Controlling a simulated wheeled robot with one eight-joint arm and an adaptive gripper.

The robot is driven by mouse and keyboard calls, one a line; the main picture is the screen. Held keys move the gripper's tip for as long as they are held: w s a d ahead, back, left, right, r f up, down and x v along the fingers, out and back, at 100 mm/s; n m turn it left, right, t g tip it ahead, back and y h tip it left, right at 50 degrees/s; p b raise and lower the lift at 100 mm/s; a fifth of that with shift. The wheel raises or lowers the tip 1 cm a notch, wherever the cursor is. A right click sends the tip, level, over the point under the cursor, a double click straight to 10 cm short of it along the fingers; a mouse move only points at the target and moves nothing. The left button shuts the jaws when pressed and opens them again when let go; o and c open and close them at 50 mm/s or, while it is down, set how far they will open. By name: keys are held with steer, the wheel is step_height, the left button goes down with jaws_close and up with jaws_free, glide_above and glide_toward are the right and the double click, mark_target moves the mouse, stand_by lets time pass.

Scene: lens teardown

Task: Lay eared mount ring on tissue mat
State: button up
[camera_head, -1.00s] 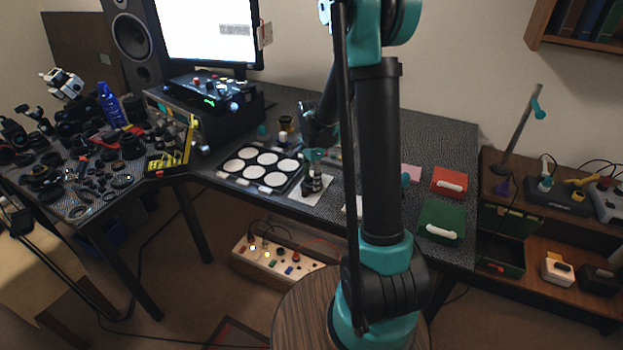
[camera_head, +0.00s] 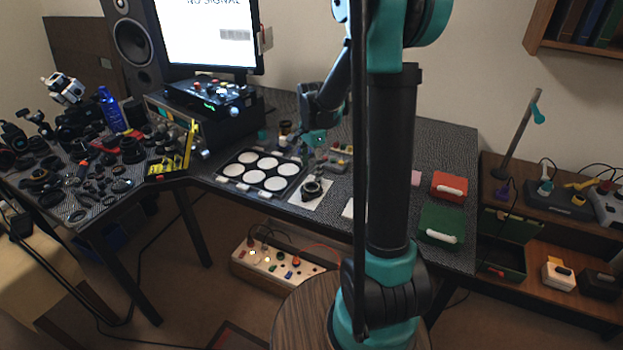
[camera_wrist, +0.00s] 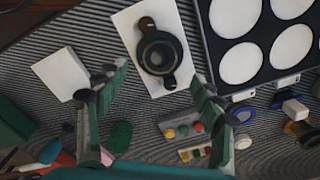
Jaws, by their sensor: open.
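The eared mount ring (camera_wrist: 160,53) is dark and round, with two ears on opposite sides. It lies on the white tissue mat (camera_wrist: 128,24) in the wrist view, with one ear near the mat's lower edge. In the head view the ring (camera_head: 312,190) rests on the mat (camera_head: 297,199) at the front of the desk. My gripper (camera_wrist: 158,82) is open and empty in the wrist view, its fingers spread wide below the ring in the picture. In the head view my gripper (camera_head: 312,148) is above and behind the ring, apart from it.
A black tray with several white discs (camera_head: 262,171) stands left of the mat. A white block (camera_wrist: 61,74) lies on the other side. Small coloured parts (camera_wrist: 184,130) lie behind the mat. A red box (camera_head: 449,185) and green box (camera_head: 441,223) stand at the desk's right.

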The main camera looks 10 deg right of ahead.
step_height(320, 180, up, 5)
steer(key=s+d+f+n+t, duration=0.2)
steer(key=s+n, duration=0.5)
steer(key=s, duration=0.4)
steer(key=s+d+f+n+t, duration=0.2)
steer(key=s+f+n, duration=0.3)
steer(key=s, duration=0.6)
steer(key=shift+n, duration=1)
steer(key=shift+c, duration=0.6)
